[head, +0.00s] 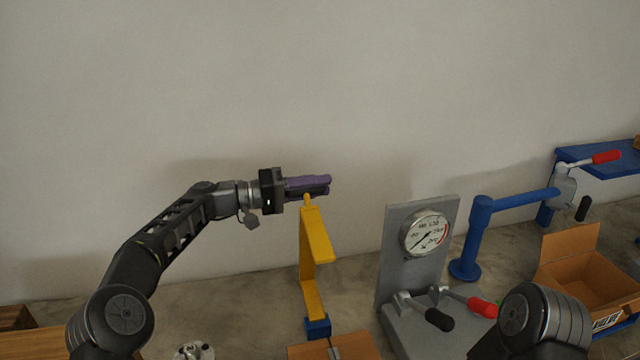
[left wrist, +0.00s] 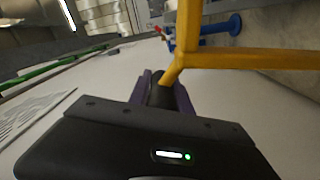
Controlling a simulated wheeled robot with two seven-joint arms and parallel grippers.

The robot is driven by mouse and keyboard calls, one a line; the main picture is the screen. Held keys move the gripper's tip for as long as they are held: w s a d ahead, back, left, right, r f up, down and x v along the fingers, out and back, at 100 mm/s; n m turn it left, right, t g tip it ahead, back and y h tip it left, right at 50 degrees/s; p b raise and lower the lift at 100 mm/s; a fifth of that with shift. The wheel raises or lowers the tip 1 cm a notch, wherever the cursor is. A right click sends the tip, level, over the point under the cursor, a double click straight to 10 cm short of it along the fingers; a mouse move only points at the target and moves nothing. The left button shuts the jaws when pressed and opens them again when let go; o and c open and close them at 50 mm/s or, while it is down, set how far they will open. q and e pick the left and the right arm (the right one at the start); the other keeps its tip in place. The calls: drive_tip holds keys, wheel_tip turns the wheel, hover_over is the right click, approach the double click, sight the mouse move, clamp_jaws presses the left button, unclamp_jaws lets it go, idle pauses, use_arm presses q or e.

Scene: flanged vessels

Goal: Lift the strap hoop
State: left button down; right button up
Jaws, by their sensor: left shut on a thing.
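The strap hoop appears to be the yellow angular frame (head: 308,245) with a small blue block (head: 318,327) at its lower end. It stands upright in the head view. My left gripper (head: 318,186), with purple fingers, is at its top end and shut on the yellow stub there. In the left wrist view, the yellow frame (left wrist: 188,40) rises from between my fingertips, with a bar running right. The fingers hide the gripped part. I cannot tell whether the blue block rests on something. My right gripper is not in view.
A grey panel with a pressure gauge (head: 426,233) and red- and black-handled levers stands right of the hoop. Beyond are a blue post with arm (head: 482,235), an open cardboard box (head: 570,270) and a blue bench (head: 597,163). A cardboard box (head: 350,347) lies below the hoop.

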use_arm(q)
drive_tip(key=shift+f, duration=0.65)
drive_tip(key=c, duration=1.2)
unclamp_jaws()
drive_tip(key=shift+w+a, duration=0.1)
drive_tip(key=shift+r, duration=0.2)
drive_tip(key=shift+a+b, duration=0.35)
drive_tip(key=shift+a, duration=0.15)
drive_tip(key=b+v, duration=0.2)
drive_tip(key=v, duration=0.5)
drive_tip(key=shift+d, duration=0.1)
